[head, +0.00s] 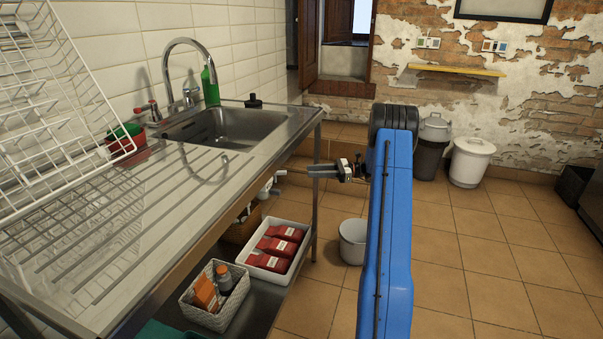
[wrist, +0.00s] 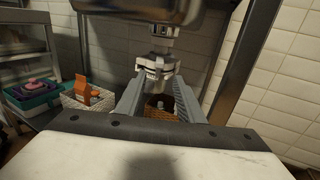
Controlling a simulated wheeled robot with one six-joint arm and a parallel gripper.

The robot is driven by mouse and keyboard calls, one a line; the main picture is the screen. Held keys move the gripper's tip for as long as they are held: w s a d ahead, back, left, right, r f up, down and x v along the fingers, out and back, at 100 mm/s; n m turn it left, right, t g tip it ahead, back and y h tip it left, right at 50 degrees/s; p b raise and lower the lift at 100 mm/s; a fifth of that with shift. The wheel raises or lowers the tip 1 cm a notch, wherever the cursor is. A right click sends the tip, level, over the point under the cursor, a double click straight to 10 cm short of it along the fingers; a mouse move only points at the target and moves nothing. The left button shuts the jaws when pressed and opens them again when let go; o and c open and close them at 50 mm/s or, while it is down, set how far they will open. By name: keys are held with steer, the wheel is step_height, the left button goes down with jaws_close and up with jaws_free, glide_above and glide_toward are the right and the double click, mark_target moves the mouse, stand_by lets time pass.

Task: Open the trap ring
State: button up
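The sink trap shows in the wrist view, hanging under the steel basin, with a pale ribbed trap ring (wrist: 155,64) around its body. In the head view part of the pale trap (head: 272,183) shows below the counter edge; its ring is too small to make out there. My gripper (wrist: 161,78) is open, with one finger on each side of the trap's outline in the wrist view. In the head view my gripper (head: 310,171) points left at the trap, with a gap between its tips and the trap. No contact with the ring is visible.
The steel sink counter (head: 150,195) stands above, with its leg (head: 316,190) close to my gripper. Below are a white tray (head: 262,262) of red packs, a woven basket (head: 205,318) and a bucket (head: 353,241). Open tiled floor lies to the right.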

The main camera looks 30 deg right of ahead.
steer(key=shift+v, duration=2.15)
